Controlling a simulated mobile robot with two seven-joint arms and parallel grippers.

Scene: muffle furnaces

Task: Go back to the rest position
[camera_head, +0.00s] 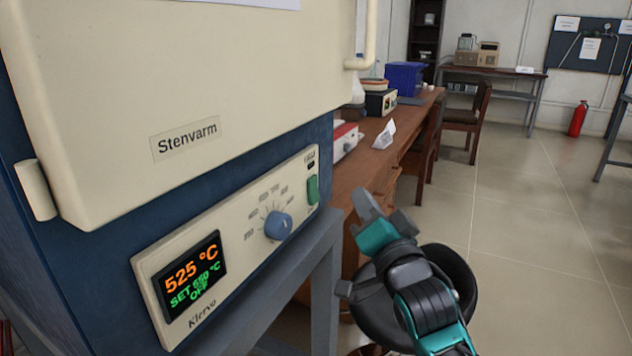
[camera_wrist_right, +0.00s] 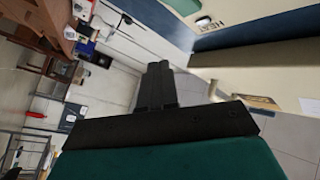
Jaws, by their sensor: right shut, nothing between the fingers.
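My right gripper (camera_head: 366,208) is in front of the wooden bench, to the right of the muffle furnace's control panel (camera_head: 238,240) and apart from it. In the right wrist view its two dark fingers (camera_wrist_right: 157,85) are together, with nothing between them. The furnace has a cream door (camera_head: 110,85) labelled Stenvarm, which looks closed. Its display (camera_head: 190,278) shows 525 °C in orange and a green set line with OFF. A blue knob (camera_head: 278,225) and a green switch (camera_head: 312,189) sit on the panel. My left gripper is not in view.
A grey stand (camera_head: 325,290) carries the furnace. A black round stool seat (camera_head: 455,268) is close behind my right arm. The wooden bench (camera_head: 385,150) holds several items, including a blue bin (camera_head: 404,77). Tiled floor (camera_head: 535,220) is open at the right.

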